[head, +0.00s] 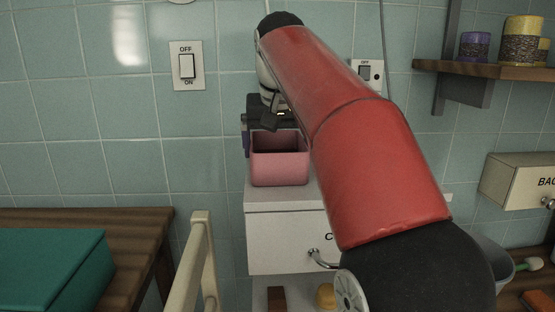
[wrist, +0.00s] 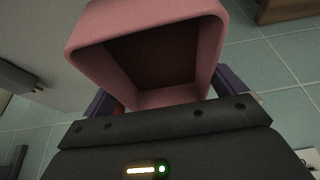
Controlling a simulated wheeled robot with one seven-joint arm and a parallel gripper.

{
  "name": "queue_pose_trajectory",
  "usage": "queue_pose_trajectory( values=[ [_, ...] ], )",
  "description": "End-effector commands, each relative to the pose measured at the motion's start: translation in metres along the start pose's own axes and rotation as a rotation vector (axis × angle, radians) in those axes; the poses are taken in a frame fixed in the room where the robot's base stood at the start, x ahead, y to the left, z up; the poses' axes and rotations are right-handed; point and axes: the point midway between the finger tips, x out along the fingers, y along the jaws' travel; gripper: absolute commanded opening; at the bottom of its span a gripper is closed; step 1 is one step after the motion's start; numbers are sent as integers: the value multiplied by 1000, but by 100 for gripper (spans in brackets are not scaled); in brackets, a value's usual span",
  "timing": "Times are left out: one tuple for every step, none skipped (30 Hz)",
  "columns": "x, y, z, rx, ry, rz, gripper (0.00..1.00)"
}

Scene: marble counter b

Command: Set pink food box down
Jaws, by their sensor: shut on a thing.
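The pink food box (head: 280,170) is an open-topped box with a dark inside. In the head view it shows at the top of the white drawer cabinet (head: 287,241), near its left end. I cannot tell whether its base touches the cabinet top. My gripper (head: 265,140) is at the far side of the box, partly hidden by it. In the wrist view the box (wrist: 150,50) fills the upper middle, with a purple finger on each side of it. My gripper (wrist: 165,103) is shut on the box.
A teal box (head: 50,268) sits on a wooden table (head: 140,235) at the left. A pale wooden chair back (head: 195,265) stands between table and cabinet. A shelf (head: 490,69) with jars is at the upper right. A tiled wall is close behind.

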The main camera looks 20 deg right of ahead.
Motion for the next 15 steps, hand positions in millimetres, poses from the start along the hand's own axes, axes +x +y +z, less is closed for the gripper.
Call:
queue_pose_trajectory(
  values=[
    [-1, 0, 0, 0, 1, 0, 61],
    [-1, 0, 0, 0, 1, 0, 61],
    [-1, 0, 0, 0, 1, 0, 61],
    [-1, 0, 0, 0, 1, 0, 61],
    [-1, 0, 0, 0, 1, 0, 61],
    [-2, 0, -1, 0, 1, 0, 61],
    [-2, 0, -1, 0, 1, 0, 61],
    [-3, 0, -1, 0, 1, 0, 61],
    [-4, 0, -2, 0, 2, 0, 61],
    [-5, 0, -2, 0, 2, 0, 61],
    [-6, 0, -3, 0, 2, 0, 61],
    [-9, 0, -4, 0, 2, 0, 61],
    [-10, 0, -4, 1, 2, 0, 61],
    [-12, 0, -5, 1, 2, 0, 61],
    [-14, 0, -6, 1, 2, 0, 61]
  ],
)
